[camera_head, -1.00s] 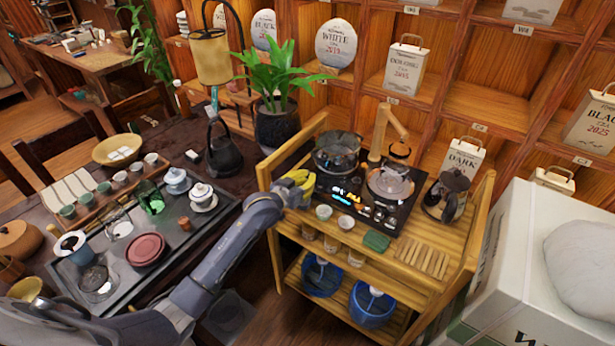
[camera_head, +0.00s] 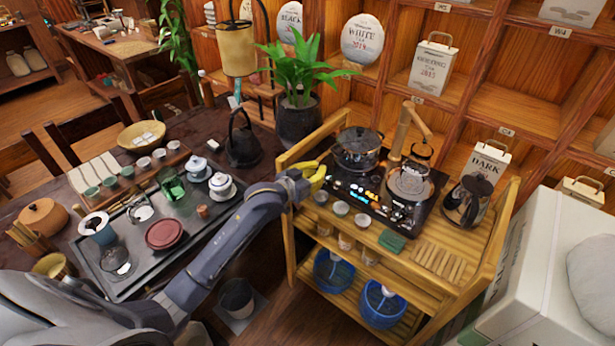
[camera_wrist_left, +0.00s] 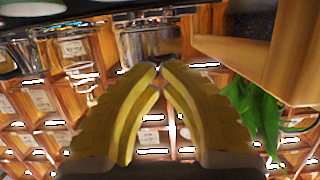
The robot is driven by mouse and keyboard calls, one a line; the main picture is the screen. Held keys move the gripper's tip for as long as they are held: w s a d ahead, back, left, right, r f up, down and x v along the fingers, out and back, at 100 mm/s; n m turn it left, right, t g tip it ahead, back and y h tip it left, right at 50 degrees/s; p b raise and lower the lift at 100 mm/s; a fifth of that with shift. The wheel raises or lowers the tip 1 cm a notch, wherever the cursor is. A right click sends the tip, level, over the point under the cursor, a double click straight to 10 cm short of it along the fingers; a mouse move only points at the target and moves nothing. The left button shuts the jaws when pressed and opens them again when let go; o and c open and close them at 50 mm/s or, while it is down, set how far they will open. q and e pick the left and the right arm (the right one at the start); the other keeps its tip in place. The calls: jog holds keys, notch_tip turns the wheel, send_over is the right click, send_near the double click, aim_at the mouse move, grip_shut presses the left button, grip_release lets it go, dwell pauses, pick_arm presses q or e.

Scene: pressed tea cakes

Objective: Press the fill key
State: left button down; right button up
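The black cooktop unit (camera_head: 376,226) stands on the wooden cart, with a lit control panel (camera_head: 362,196) along its front edge. The fill key is too small to single out among the lit marks. A glass pot (camera_head: 357,150) and a glass kettle (camera_head: 409,183) stand on the unit. My left gripper (camera_head: 320,176), with yellow fingers, is just left of the panel, at the cart's left side. In the left wrist view the fingertips (camera_wrist_left: 160,67) come together with nothing visible between them. Contact with the unit cannot be made out. My right gripper is not in view.
Small cups (camera_head: 341,208) and a green block (camera_head: 391,241) sit in front of the panel. The cart's left rail (camera_head: 312,140) rises behind my left gripper. A potted plant (camera_head: 298,118) stands behind. A tea tray (camera_head: 110,272) lies left, under my arm.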

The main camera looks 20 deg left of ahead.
pick_arm(q)
jog(key=shift+v, duration=2.45)
